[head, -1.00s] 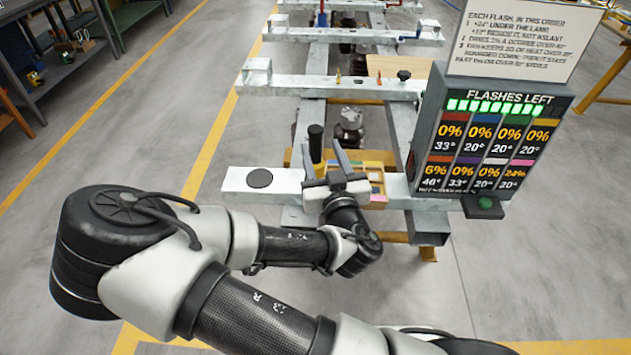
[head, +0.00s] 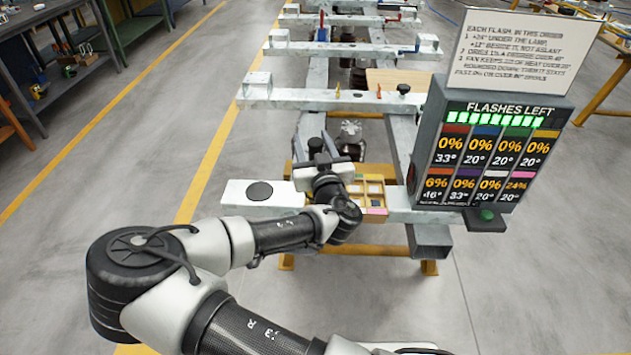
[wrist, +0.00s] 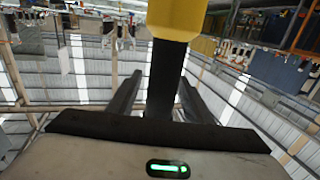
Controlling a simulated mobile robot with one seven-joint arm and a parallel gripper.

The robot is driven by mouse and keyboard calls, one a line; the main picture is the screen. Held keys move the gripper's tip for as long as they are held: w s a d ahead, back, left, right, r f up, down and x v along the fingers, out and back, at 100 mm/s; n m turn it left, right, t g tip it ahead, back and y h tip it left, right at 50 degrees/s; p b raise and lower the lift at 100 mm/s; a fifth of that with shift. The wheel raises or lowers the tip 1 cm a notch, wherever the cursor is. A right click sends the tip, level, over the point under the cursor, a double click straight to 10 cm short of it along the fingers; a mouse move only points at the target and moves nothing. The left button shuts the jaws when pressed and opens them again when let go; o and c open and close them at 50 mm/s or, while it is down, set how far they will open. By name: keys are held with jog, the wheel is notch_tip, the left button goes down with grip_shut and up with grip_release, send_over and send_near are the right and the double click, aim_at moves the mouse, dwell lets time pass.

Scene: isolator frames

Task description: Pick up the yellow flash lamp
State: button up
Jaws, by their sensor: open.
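The yellow flash lamp is upright on the frame, with a black upper part (head: 316,145); its yellow body is hidden behind my gripper in the head view. In the wrist view, which looks inverted, the yellow body (wrist: 178,18) is at the top and the black part (wrist: 165,70) runs down between my fingers. My gripper (head: 317,152) is open, with one finger on each side of the black part. Whether either finger touches it I cannot tell. My gripper also fills the lower wrist view (wrist: 160,90).
A tray of small compartments (head: 372,179) is just right of my gripper. A pale beam with a black disc (head: 259,191) lies to the left. A "FLASHES LEFT" panel (head: 490,150) with a green button (head: 487,215) stands at right. Metal rails (head: 335,93) cross behind.

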grip_shut()
dwell(1.2)
jog(key=shift+r, duration=0.15)
